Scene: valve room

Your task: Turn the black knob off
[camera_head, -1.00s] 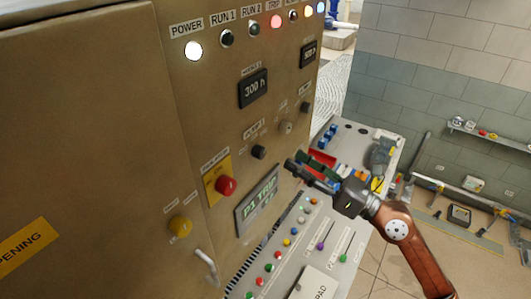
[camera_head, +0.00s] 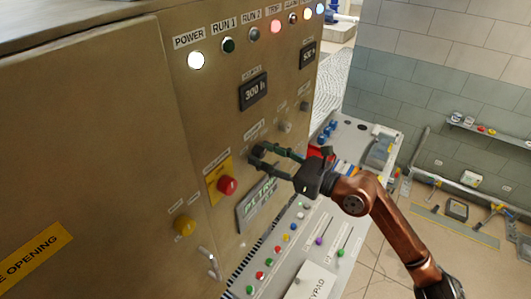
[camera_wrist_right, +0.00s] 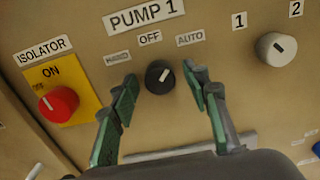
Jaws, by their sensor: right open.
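The black knob (camera_wrist_right: 160,77) is on the panel under the PUMP 1 label (camera_wrist_right: 146,17), below the word OFF (camera_wrist_right: 149,38). Its white mark slants up to the right, toward AUTO (camera_wrist_right: 189,38). My right gripper (camera_wrist_right: 163,78) is open, with one green-padded finger on each side of the knob. I see gaps between the fingers and the knob in the wrist view. In the head view my right gripper (camera_head: 260,155) is at the panel and its fingers largely cover the knob. My left gripper is out of view.
A red isolator knob (camera_wrist_right: 59,105) on a yellow plate is left of the black knob. A light grey selector (camera_wrist_right: 276,48) is to its right. Below are a display (camera_head: 257,203) and a sloped console (camera_head: 310,230) with coloured buttons.

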